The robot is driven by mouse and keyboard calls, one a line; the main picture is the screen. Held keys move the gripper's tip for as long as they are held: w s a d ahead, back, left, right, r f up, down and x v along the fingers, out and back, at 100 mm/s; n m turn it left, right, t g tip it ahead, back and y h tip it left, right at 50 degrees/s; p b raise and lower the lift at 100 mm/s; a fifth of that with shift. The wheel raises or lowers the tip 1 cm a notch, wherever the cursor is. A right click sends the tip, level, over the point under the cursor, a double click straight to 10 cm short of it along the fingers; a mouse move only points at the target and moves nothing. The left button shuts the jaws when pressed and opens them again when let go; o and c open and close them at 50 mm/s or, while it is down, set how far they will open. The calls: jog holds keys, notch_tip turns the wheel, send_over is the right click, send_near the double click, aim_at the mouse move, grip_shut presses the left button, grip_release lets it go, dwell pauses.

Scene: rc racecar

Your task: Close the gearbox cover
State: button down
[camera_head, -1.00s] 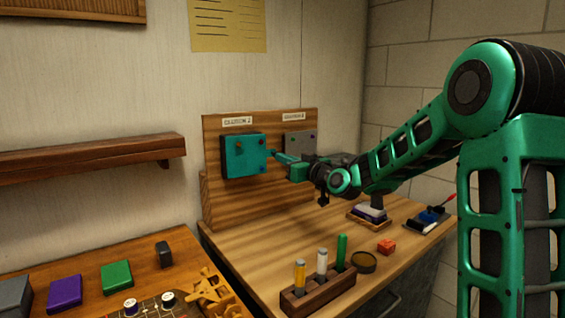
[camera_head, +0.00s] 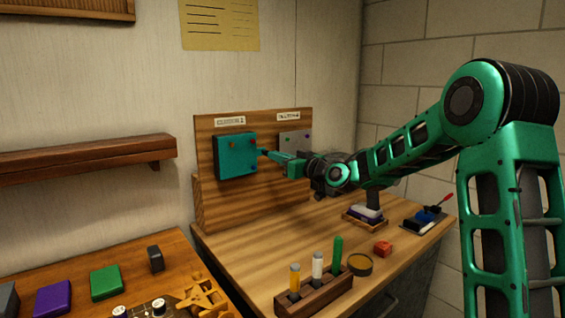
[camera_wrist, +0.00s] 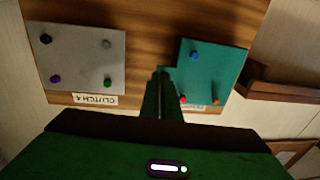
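The teal gearbox cover (camera_head: 236,160) is a squarish panel on the upright wooden board, left of a grey panel. In the wrist view the teal panel (camera_wrist: 212,75) shows on the right, with small blue, red and orange knobs. My gripper (camera_head: 262,153) reaches in from the right to the teal panel's right edge. In the wrist view its narrow green fingers (camera_wrist: 160,76) lie together at that edge, beside a small teal projection. I cannot tell whether they touch or pinch it. The inside behind the cover is not visible.
The grey panel (camera_wrist: 83,60) is labelled CLUTCH 4. A marker rack (camera_head: 313,293), a red block (camera_head: 382,248) and a round dish (camera_head: 359,265) stand on the bench below. A wooden shelf (camera_head: 90,157) juts from the wall at left. The bench in front of the board is mostly clear.

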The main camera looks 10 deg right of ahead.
jog(key=shift+a+r, duration=0.15)
jog(key=w+d+v, duration=0.1)
jog(key=v, duration=1.3)
jog(key=s+d+f+m+g+h, duration=0.2)
jog(key=s+d+f+g+h, duration=0.25)
jog(key=s+f, duration=0.4)
jog(key=s+d+f+m+g+h, duration=0.25)
jog(key=s+d+f+g, duration=0.2)
jog(key=s+f, duration=0.4)
jog(key=s+d+f+m+g+h, duration=0.1)
jog(key=s+d+m+g, duration=0.2)
jog(key=s, duration=1.2)
jog(key=s+d+f+m+g+h, duration=0.1)
jog(key=s+d+f+m+g, duration=0.1)
jog(key=s, duration=1.3)
jog(key=d+m+g, duration=0.1)
jog(key=d+m, duration=0.1)
jog(key=m, duration=0.1)
jog(key=shift+s+d+g, duration=0.25)
jog(key=shift+d+g, duration=0.05)
jog(key=shift+d, duration=0.1)
